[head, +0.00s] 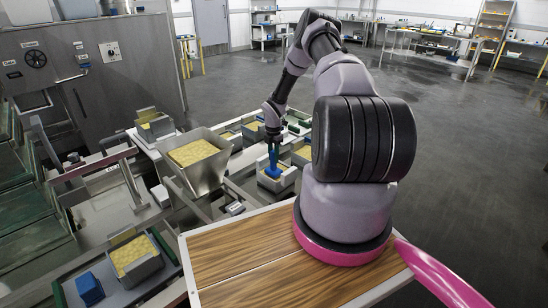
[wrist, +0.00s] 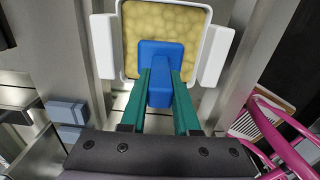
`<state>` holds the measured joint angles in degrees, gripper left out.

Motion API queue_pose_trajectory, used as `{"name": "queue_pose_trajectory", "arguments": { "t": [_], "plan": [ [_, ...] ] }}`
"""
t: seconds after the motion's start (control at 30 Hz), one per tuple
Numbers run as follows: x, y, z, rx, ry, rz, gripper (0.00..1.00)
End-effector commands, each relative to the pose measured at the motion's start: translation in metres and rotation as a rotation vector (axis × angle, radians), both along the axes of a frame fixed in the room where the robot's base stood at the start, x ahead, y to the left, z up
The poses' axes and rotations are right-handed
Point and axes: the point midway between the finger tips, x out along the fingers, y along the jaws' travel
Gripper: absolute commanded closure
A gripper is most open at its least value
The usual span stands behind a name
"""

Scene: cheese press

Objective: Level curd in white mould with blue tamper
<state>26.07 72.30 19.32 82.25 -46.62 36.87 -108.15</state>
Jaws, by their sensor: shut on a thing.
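The white mould (head: 287,181) stands on the metal bench beyond the wooden top, with yellow curd inside. The wrist view shows its white walls (wrist: 219,57) and the lumpy curd (wrist: 165,24). My gripper (head: 272,157) is above the mould, its green fingers pointing down. In the wrist view my gripper (wrist: 160,82) is shut on the upright handle of the blue tamper (wrist: 158,49). The tamper's flat blue plate is over the near part of the curd, inside the mould's outline. I cannot tell whether the plate touches the curd. The plate hides the curd under it.
A metal hopper (head: 211,168) full of curd stands left of the mould. Other curd-filled boxes stand nearby, one at the lower left (head: 150,267) near a separate blue block (head: 89,288). The wooden top (head: 240,255) is clear beside my arm's base.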

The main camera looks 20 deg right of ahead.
Motion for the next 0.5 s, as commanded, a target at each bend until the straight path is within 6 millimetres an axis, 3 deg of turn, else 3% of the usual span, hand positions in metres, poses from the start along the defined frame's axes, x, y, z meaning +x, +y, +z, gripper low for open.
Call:
{"name": "queue_pose_trajectory", "arguments": {
  "t": [0.5],
  "plan": [
    [0.013, -0.034, -0.002, 0.000, -0.001, -0.002, 1.00]
  ]
}}
